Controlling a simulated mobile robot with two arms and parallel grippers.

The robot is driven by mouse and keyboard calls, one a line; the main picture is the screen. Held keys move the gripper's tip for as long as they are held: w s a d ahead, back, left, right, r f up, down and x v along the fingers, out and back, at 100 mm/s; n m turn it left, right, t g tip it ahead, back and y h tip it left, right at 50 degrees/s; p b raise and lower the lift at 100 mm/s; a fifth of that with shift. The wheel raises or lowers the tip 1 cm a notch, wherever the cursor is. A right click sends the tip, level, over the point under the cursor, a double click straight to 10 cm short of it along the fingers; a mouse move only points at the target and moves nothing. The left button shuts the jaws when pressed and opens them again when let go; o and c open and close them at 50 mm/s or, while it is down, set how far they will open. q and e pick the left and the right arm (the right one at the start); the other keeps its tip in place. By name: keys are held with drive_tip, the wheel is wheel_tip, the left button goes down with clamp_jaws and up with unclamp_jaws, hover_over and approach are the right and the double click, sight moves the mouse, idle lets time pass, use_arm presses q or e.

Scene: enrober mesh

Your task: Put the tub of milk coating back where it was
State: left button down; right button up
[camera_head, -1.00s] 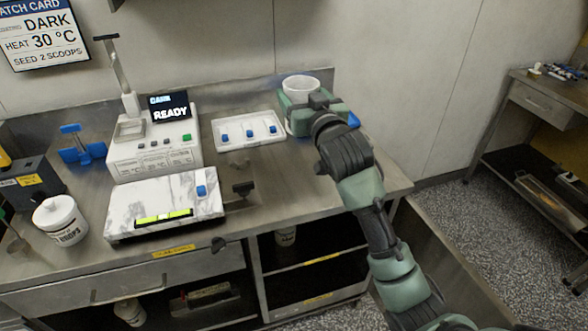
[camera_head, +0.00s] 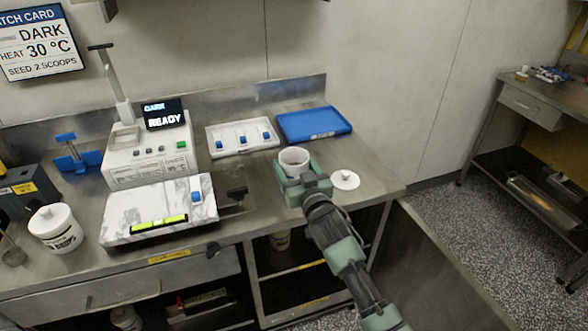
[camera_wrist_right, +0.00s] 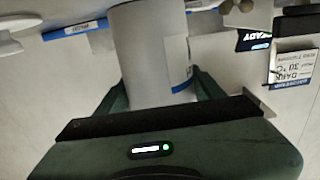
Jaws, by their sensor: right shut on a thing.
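An open white tub (camera_head: 293,158) without its lid is held in my right gripper (camera_head: 298,182), over the right part of the steel bench. The jaws are closed around its sides. I cannot tell whether its base touches the bench. The wrist view shows the same tub (camera_wrist_right: 150,55) between the fingers, with only a sliver of blue label, so its name cannot be read. A white lid with a knob (camera_head: 345,180) lies on the bench just right of the gripper. My left gripper is out of view.
An empty blue tray (camera_head: 314,125) lies at the back right of the bench, beside a white tray (camera_head: 241,138) with blue-handled items. A lidded tub marked DROPS (camera_head: 55,228) stands at the left. A white machine (camera_head: 150,160) and marble slab (camera_head: 160,208) fill the middle.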

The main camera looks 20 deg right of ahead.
drive_tip(key=shift+f, duration=0.6)
drive_tip(key=o, duration=1.8)
drive_tip(key=shift+f, duration=0.2)
drive_tip(key=shift+r, duration=0.15)
